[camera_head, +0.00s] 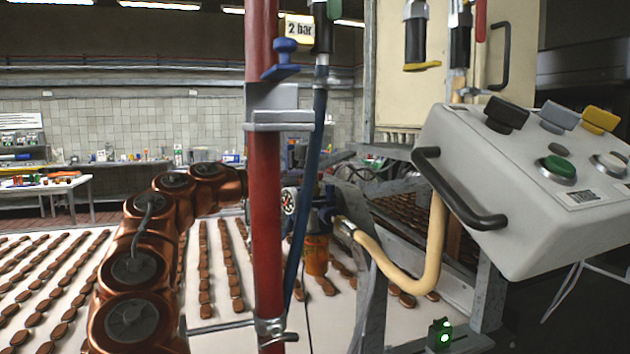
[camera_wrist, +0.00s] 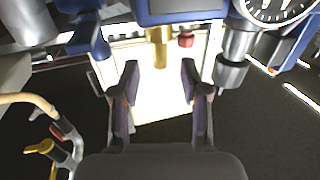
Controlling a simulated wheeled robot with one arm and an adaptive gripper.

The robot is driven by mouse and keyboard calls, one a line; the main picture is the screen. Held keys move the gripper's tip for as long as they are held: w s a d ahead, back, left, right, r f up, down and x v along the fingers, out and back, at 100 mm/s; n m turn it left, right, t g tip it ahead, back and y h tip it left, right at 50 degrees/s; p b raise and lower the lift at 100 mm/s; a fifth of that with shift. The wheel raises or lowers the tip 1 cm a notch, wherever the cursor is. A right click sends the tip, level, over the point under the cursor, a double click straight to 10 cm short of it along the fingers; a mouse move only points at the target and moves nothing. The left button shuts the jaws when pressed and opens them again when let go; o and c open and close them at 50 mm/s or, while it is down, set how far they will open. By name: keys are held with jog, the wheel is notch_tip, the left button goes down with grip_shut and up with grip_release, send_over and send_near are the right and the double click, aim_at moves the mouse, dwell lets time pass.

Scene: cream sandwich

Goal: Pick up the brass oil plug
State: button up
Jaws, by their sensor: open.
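The brass oil plug (camera_wrist: 160,47) appears in the wrist view as a short gold cylinder at the upper middle, against the underside of a blue housing (camera_wrist: 182,12). My gripper (camera_wrist: 160,72) is open, with one dark finger on each side of the plug's line and a gap to either side. The plug's free end points towards the space between the fingertips; I cannot tell its exact depth. In the head view my copper arm reaches behind the red post, which hides my gripper. I cannot make out the plug there.
A red post (camera_head: 264,180) stands close to my arm. Behind it are a blue unit with an orange bowl (camera_head: 316,255) and a cream hose (camera_head: 405,280). A grey control box (camera_head: 530,180) is at the right. A small red knob (camera_wrist: 186,40) sits right of the plug.

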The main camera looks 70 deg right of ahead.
jog(key=shift+p+x, duration=0.55)
jog(key=shift+x, duration=1.35)
jog(key=shift+c, duration=0.3)
grip_shut()
jog(key=shift+r, duration=0.1)
